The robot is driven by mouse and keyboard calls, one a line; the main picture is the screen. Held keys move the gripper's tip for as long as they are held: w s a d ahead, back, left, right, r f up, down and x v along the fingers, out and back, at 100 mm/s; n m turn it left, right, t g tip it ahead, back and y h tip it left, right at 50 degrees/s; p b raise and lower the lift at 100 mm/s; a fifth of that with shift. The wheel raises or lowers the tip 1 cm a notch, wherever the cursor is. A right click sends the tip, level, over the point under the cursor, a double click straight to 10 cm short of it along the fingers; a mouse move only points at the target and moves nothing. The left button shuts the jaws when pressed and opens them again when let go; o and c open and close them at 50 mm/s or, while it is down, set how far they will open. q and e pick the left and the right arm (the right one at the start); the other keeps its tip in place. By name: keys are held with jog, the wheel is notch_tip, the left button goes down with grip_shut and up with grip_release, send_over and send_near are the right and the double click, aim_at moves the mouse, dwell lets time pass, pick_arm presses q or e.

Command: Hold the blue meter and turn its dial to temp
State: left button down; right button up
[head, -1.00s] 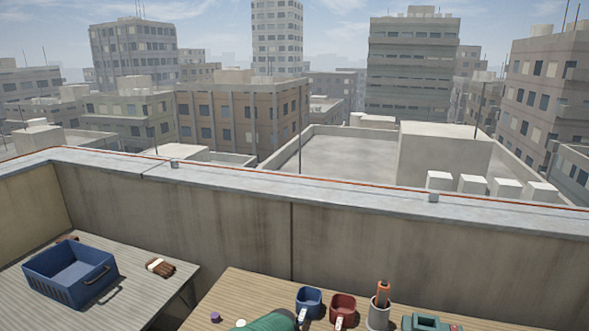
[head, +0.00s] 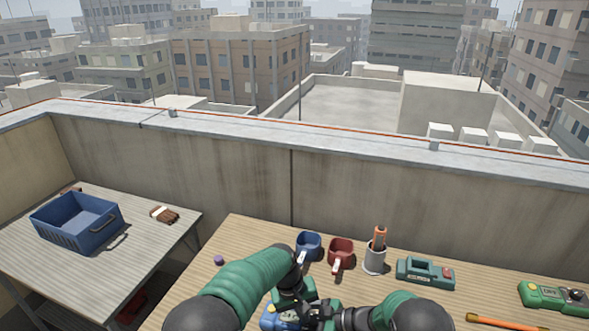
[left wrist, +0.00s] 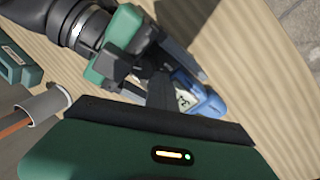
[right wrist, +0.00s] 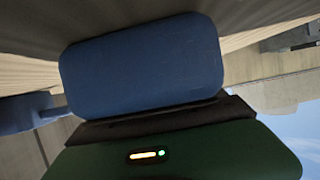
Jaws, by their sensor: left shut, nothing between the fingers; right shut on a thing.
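The blue meter (head: 280,318) is low in the head view, partly covered by my arms. In the left wrist view the blue meter (left wrist: 208,102) shows a pale display, and its dial is hidden behind my fingers. My right gripper (head: 322,312) is shut on the meter; in the right wrist view the meter's plain blue side (right wrist: 140,65) fills the space before the jaws. My left gripper (head: 290,300) is shut and empty, close at the meter's face. I cannot tell whether its fingers touch the dial, or where the dial points.
A teal device (head: 425,272), a green device (head: 553,297) and an orange stick (head: 502,322) lie to the right. A blue crate (head: 76,235) stands on the left table.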

pick_arm(q)
jog(key=shift+d+r, duration=0.2)
jog(key=shift+r, duration=0.1)
pick_arm(e)
jog(key=shift+s+a+f, duration=0.15)
jog(key=shift+s+a, duration=0.1)
jog(key=shift+a, duration=0.05)
jog(key=shift+d, duration=0.15)
pick_arm(q)
jog(key=v, duration=0.5)
jog(key=shift+w+d+r, duration=0.1)
jog(key=shift+d+r, duration=0.15)
jog(key=shift+r, duration=0.15)
pick_arm(e)
jog(key=shift+w, duration=0.1)
jog(key=o, duration=1.9)
jog(key=shift+w, duration=0.1)
pick_arm(q)
jog(key=shift+f, duration=0.1)
pick_arm(e)
jog(key=shift+o, duration=0.2)
